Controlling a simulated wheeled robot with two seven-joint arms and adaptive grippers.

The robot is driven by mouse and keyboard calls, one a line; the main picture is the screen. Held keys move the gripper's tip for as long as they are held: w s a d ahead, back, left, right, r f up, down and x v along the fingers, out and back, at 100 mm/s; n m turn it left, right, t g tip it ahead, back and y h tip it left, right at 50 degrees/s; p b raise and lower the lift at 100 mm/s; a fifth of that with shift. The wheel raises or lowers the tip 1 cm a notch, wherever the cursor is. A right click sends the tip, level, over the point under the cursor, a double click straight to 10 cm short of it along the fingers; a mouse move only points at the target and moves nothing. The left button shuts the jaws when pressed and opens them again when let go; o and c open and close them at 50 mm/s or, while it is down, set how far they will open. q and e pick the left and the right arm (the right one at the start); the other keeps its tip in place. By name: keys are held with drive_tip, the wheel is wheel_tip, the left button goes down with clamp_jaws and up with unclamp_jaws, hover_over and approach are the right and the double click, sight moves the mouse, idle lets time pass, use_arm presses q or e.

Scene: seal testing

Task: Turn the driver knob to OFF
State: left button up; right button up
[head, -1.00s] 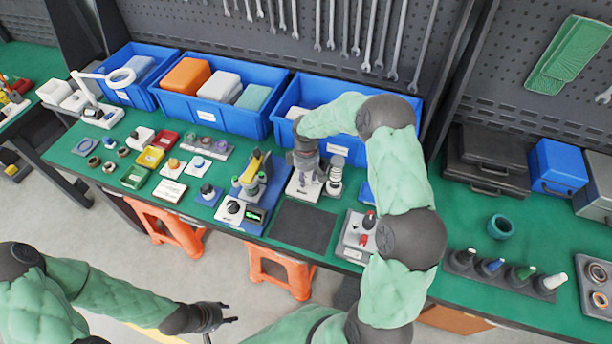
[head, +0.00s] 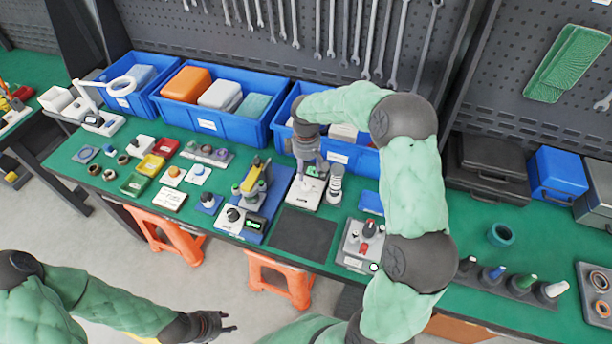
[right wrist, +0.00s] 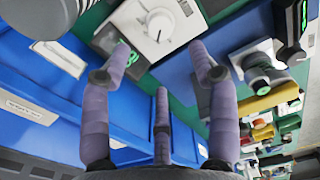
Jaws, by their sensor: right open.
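A white driver unit (head: 302,193) stands on the green bench under my right gripper. In the right wrist view it shows a round white knob (right wrist: 159,25) with a dark pointer line, and a small green readout (right wrist: 131,57). The lettering around the knob is too small to read. My right gripper (head: 309,172) points down over the unit; in the wrist view its purple-grey fingers (right wrist: 161,72) are spread, empty and apart from the knob. My left gripper (head: 229,321) hangs in front of the bench, empty, its fingers apart.
A press on a blue base (head: 252,237) with a black knob stands left of the unit. A ribbed post (head: 335,184) stands close right. A control box (head: 352,258) with red and black knobs is farther right. Blue bins (head: 232,122) stand behind. A dark mat (head: 303,232) is clear.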

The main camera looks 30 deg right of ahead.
drive_tip(key=shift+r, duration=1.25)
